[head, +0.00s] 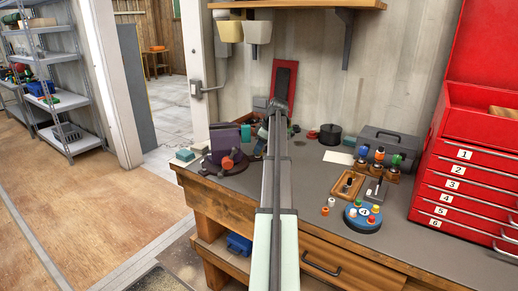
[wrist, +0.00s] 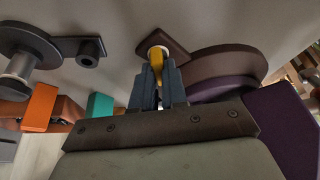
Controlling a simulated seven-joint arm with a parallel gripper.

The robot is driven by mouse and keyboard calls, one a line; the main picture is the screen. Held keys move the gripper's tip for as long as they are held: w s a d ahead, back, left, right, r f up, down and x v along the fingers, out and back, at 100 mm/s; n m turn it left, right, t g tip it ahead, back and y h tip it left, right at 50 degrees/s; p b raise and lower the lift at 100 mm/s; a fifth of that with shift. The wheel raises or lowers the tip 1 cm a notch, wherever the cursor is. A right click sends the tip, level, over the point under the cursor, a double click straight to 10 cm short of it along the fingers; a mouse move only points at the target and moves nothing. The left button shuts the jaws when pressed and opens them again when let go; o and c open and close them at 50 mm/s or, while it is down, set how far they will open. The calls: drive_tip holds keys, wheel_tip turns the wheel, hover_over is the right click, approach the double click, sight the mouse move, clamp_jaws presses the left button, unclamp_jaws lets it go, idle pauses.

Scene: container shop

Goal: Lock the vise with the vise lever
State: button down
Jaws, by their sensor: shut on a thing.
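The vise (head: 228,147) stands at the bench's left end in the head view, with a purple body and an orange-red knob at its front. In the wrist view a purple block (wrist: 280,122) and a round brown disc (wrist: 215,66) show at the right; they look like parts of it. My gripper (wrist: 158,82) is shut on a slim yellow piece (wrist: 156,62), by a pale ring on a dark square plate. I cannot tell whether this piece is the vise lever. In the head view my arm hides the fingers and what they hold.
The bench (head: 300,180) holds a blue round stand (head: 362,217) with coloured knobs, small wooden trays and a dark toolbox (head: 392,147). A red drawer cabinet (head: 465,185) stands at the right. In the wrist view an orange block (wrist: 38,108) and teal block (wrist: 100,106) lie left.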

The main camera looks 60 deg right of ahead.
drive_tip(key=shift+m, duration=0.3)
drive_tip(key=m, duration=0.1)
drive_tip(key=m+h, duration=0.1)
drive_tip(key=shift+a+m, duration=0.2)
drive_tip(key=shift+m, duration=0.2)
drive_tip(key=m+h, duration=0.2)
drive_tip(key=m, duration=0.2)
drive_tip(key=shift+a+m, duration=0.1)
drive_tip(key=shift+m, duration=0.2)
drive_tip(key=m, duration=0.2)
drive_tip(key=m+g+h, duration=0.1)
drive_tip(key=m, duration=0.1)
drive_tip(key=shift+w+h, duration=0.15)
drive_tip(key=shift+h, duration=0.15)
drive_tip(key=shift+m+g+h, duration=0.4)
drive_tip(key=shift+m+g, duration=0.3)
drive_tip(key=shift+m, duration=1.4)
drive_tip(key=c, duration=1.2)
unclamp_jaws()
drive_tip(key=shift+o, duration=0.2)
drive_tip(key=shift+a+r, duration=0.1)
